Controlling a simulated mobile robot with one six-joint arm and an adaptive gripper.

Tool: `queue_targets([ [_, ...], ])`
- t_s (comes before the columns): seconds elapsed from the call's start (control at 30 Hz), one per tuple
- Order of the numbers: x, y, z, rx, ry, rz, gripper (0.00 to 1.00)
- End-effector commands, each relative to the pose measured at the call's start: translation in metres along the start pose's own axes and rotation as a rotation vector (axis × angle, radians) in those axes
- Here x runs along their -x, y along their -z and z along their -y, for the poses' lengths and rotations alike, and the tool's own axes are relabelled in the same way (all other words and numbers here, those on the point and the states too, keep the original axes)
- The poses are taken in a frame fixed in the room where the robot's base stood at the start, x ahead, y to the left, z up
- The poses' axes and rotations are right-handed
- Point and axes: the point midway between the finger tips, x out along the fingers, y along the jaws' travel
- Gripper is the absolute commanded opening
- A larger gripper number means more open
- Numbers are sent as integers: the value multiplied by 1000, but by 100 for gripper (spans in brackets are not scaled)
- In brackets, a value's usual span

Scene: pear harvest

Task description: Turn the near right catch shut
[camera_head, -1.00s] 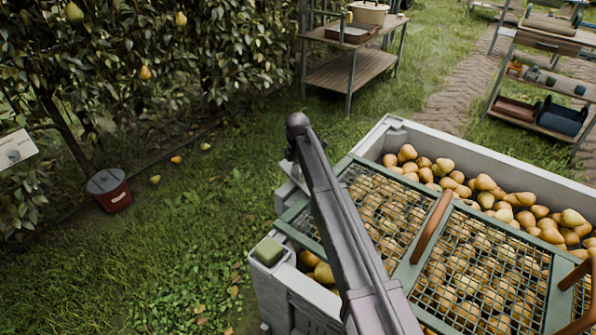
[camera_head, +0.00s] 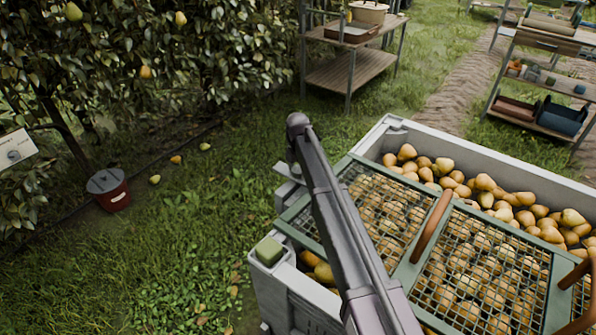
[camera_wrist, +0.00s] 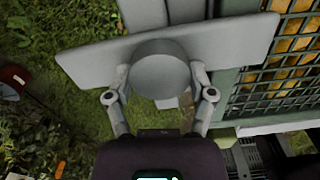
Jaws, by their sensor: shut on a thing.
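The catch (camera_wrist: 230,42) is a grey flat bar with a round grey knob (camera_wrist: 160,76) on it, seen in the wrist view. The bar lies across the view, tilted slightly, its right end close to the green lid frame. My gripper (camera_wrist: 160,88) has its two fingers on either side of the knob, closed on it. In the head view a bit of the grey catch (camera_head: 287,170) shows beside my arm, which hides my gripper. The green mesh lid (camera_head: 409,270) lies over part of the grey crate (camera_head: 400,128) of pears.
A green block (camera_head: 269,250) sits on the crate's near left corner. Brown handles (camera_head: 432,226) rise from the lid. A red bucket (camera_head: 109,190) stands on the grass at left, with fallen pears near it. A wooden table (camera_head: 350,72) stands behind. Grass left of the crate is open.

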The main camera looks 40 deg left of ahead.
Motion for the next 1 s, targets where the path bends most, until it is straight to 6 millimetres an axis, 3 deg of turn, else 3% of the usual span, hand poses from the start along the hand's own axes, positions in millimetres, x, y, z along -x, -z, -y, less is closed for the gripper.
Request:
queue_targets([
  [0.03, 0, 1, 1, 3, 2, -2, 10],
  [0.07, 0, 1, 1, 3, 2, -2, 73],
  [0.13, 0, 1, 1, 2, 2, -2, 94],
  [0.17, 0, 1, 1, 2, 2, -2, 100],
  [1.0, 0, 0, 0, -46, 0, -1, 100],
])
